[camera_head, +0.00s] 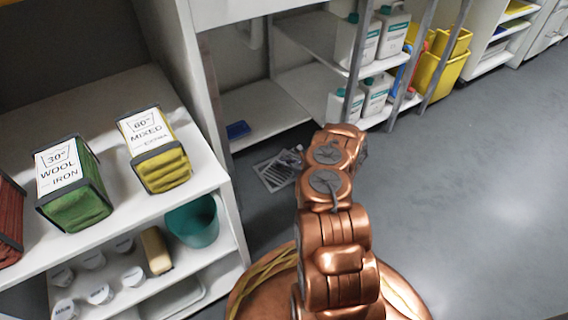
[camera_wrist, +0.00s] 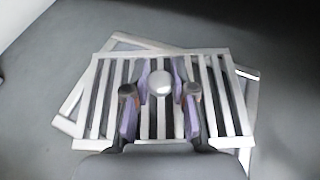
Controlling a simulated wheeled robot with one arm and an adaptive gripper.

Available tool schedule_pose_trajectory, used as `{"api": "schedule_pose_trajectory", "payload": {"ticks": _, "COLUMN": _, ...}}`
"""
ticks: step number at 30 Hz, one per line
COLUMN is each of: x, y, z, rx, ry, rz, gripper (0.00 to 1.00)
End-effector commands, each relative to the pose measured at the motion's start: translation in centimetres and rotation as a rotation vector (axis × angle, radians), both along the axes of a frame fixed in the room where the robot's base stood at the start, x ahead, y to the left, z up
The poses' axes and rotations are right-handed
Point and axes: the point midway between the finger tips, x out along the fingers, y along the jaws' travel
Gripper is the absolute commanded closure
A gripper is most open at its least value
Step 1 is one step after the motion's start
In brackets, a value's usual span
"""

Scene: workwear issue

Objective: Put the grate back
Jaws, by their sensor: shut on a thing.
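The pale slatted grate (camera_wrist: 216,92) lies across the middle of the wrist view. Under it, turned at an angle to it, a pale rectangular frame (camera_wrist: 72,102) shows past its edges at the left, top and right. I cannot tell whether the grate touches this frame or hangs just above it. My gripper (camera_wrist: 160,98) is shut on the grate at its middle, by a pale round knob between the fingers. In the head view the grate (camera_head: 272,171) shows near the floor left of my arm, which hides part of it.
A white shelf unit (camera_head: 225,205) with labelled bundles stands left, with a teal bin (camera_head: 192,222) on its lower shelf. Behind are a low shelf (camera_head: 272,122), white jugs (camera_head: 375,93) and yellow bins (camera_head: 440,75). The grey floor to the right is clear.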

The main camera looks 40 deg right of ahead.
Motion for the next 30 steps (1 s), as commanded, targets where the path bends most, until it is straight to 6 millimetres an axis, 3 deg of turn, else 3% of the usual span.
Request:
{"api": "schedule_pose_trajectory", "payload": {"ticks": 5, "x": 0.0, "y": 0.0, "z": -0.4, "rx": -0.001, "ry": -0.001, "rz": 0.0, "gripper": 1.0}}
{"api": "schedule_pose_trajectory", "payload": {"ticks": 6, "x": 0.0, "y": 0.0, "z": -0.4, "rx": -0.001, "ry": -0.001, "rz": 0.0, "gripper": 0.72}}
{"api": "schedule_pose_trajectory", "payload": {"ticks": 12, "x": 0.0, "y": 0.0, "z": -0.4, "rx": 0.0, "ry": -0.001, "rz": 0.0, "gripper": 0.51}}
{"api": "schedule_pose_trajectory", "payload": {"ticks": 27, "x": 0.0, "y": 0.0, "z": 0.4, "rx": 0.003, "ry": -0.001, "rz": 0.0, "gripper": 0.5}}
{"api": "schedule_pose_trajectory", "payload": {"ticks": 30, "x": -1.6, "y": -0.6, "z": 1.4, "rx": 0.002, "ry": 0.002, "rz": -0.003, "gripper": 0.5}}
